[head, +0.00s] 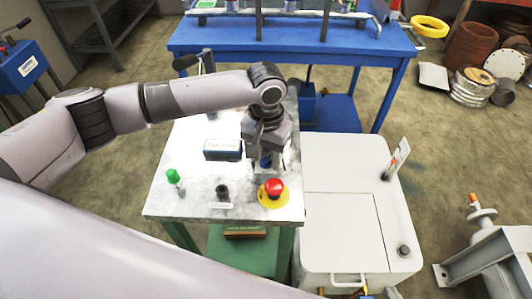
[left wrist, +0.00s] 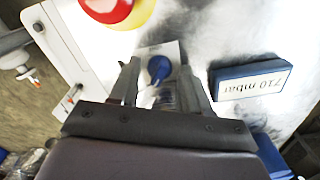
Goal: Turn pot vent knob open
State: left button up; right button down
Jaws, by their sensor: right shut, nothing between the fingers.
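A blue knob (left wrist: 159,68) sits on a pale square plate on the white-grey table top. It also shows in the head view (head: 266,161), partly hidden under my left gripper. My left gripper (head: 265,163) comes down over it from above. In the left wrist view the two fingers of this gripper (left wrist: 163,75) stand apart, one on each side of the knob, with gaps to it. Whether the fingertips reach down to the knob's height I cannot tell. My right gripper is not in view.
A red emergency button on a yellow base (head: 273,192) stands close in front of the knob. A blue display box (head: 222,149) reading 710 mbar is to its left. A green knob (head: 173,176) and a black knob (head: 222,191) are further left. A white cabinet (head: 340,240) adjoins the table.

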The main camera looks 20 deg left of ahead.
aim_at(266, 157)
pick_arm(q)
jog(key=shift+r, duration=0.15)
jog(key=shift+r, duration=3.45)
